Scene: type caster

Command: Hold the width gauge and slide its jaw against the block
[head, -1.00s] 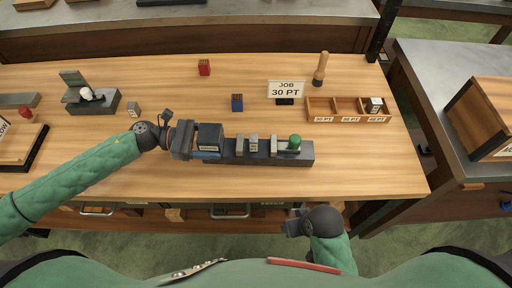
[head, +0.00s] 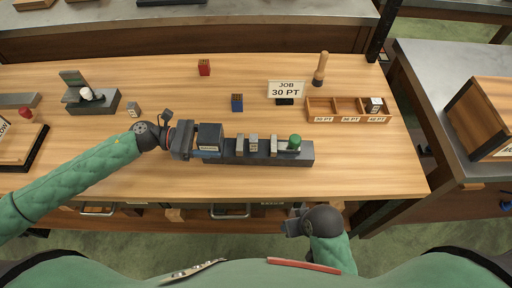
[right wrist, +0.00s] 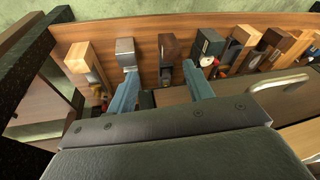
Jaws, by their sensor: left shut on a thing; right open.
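The width gauge (head: 228,157) is a long dark bar lying on the bench. It has upright grey jaws (head: 240,145) and a green knob (head: 294,142) near its right end. A small pale block with a marked face (head: 254,144) stands between the jaws; I cannot tell whether the right jaw (head: 274,146) touches it. My left gripper (head: 208,145) is shut on the gauge's left end; its fingertips are partly hidden. My right gripper (head: 290,226) is off the bench's front edge, well short of the gauge. In the right wrist view its two blue-grey fingers (right wrist: 162,92) are apart and empty.
A JOB 30 PT sign (head: 286,90) stands behind the gauge. A wooden tray (head: 333,117) with labelled compartments holds one small block (head: 375,104). Below the right gripper, several tools hang on a wooden rail (right wrist: 146,48).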

